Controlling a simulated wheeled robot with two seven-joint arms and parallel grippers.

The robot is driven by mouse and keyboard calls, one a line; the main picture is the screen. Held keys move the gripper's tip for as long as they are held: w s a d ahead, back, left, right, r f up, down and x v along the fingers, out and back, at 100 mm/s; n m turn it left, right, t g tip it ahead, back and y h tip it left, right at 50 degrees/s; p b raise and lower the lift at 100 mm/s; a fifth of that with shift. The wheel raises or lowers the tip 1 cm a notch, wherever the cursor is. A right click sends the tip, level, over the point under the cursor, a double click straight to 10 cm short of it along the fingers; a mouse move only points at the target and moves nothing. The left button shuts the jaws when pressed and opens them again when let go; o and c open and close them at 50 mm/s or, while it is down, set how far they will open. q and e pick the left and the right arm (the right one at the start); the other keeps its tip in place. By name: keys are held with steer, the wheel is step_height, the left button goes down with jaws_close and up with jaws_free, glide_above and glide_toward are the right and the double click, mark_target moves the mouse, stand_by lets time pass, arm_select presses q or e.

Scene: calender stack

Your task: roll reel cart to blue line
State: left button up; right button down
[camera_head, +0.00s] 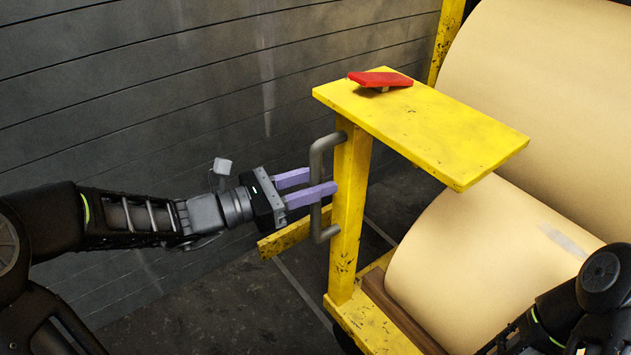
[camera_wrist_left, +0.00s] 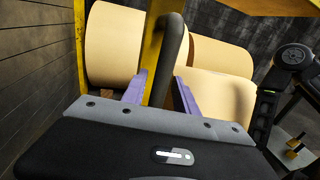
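The reel cart is a yellow frame (camera_head: 347,220) with a flat yellow top plate (camera_head: 430,125) and a grey vertical handle (camera_head: 316,165) on its near left post. A large tan paper reel (camera_head: 480,265) lies on its base. My left gripper (camera_head: 322,183) is open at the handle, with its purple fingers apart on either side of it. In the left wrist view the handle (camera_wrist_left: 176,50) stands between or just beyond the fingertips, with gaps showing; contact cannot be told. My right arm shows at the lower right, but its gripper is not seen. No blue line shows.
A red flat piece (camera_head: 380,79) lies on the top plate. Another big tan reel (camera_head: 555,90) stands behind. A dark plank wall (camera_head: 200,90) runs along the left. Dark floor (camera_head: 220,310) with a thin pale line is clear left of the cart.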

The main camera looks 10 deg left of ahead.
arm_select(q)
jaws_close()
stand_by(1.1)
